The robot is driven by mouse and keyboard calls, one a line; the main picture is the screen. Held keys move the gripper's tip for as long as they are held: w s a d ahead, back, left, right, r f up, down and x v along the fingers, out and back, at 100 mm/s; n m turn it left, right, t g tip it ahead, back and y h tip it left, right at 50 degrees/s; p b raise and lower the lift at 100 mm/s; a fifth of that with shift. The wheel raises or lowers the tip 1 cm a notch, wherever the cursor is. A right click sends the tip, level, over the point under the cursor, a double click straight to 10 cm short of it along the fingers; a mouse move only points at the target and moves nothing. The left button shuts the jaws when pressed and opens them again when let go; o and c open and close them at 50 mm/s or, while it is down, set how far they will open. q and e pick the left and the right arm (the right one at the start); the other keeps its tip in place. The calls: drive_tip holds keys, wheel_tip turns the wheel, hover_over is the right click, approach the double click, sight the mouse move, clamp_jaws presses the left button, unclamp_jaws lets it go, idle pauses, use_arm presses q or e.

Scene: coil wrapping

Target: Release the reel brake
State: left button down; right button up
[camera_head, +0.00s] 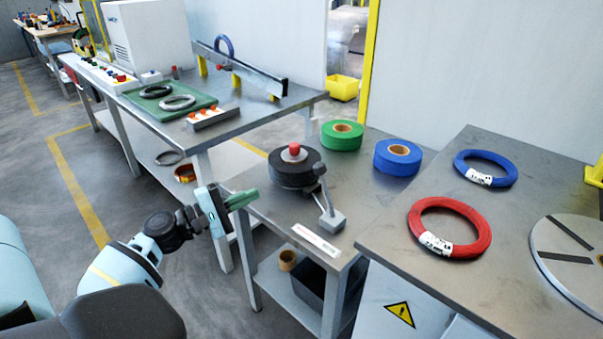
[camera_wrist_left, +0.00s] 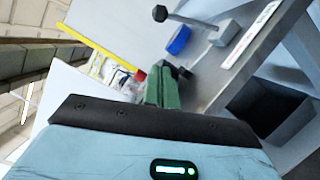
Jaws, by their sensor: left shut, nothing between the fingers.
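The black reel (camera_head: 291,172) with a red knob (camera_head: 294,149) on top stands on the middle metal table. The brake lever (camera_head: 326,197) rises from a grey block (camera_head: 332,221) at the reel's right. Its round dark end is close to the reel's rim; I cannot tell whether it touches. In the left wrist view the lever's dark end (camera_wrist_left: 160,13) and block (camera_wrist_left: 226,33) show beyond the fingers. My left gripper (camera_head: 250,198) is shut and empty, left of the reel near the table's left edge. My right gripper is not in view.
A green roll (camera_head: 342,135) and a blue roll (camera_head: 397,157) stand behind the reel. Red (camera_head: 449,228) and blue (camera_head: 485,168) coils lie on the right table. A white label strip (camera_head: 315,242) marks the front edge. A dark bin (camera_head: 310,283) sits below.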

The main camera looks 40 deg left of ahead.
sight(327, 191)
use_arm(q)
drive_tip(key=shift+a+r, duration=0.15)
drive_tip(key=shift+r, duration=0.2)
drive_tip(key=s+d+r+p+x, duration=0.1)
drive_tip(key=d+p+x, duration=0.1)
drive_tip(key=x, duration=1.1)
drive_tip(key=shift+d+p, duration=0.25)
drive_tip(key=shift+p, duration=0.1)
drive_tip(key=shift+s+r, duration=0.1)
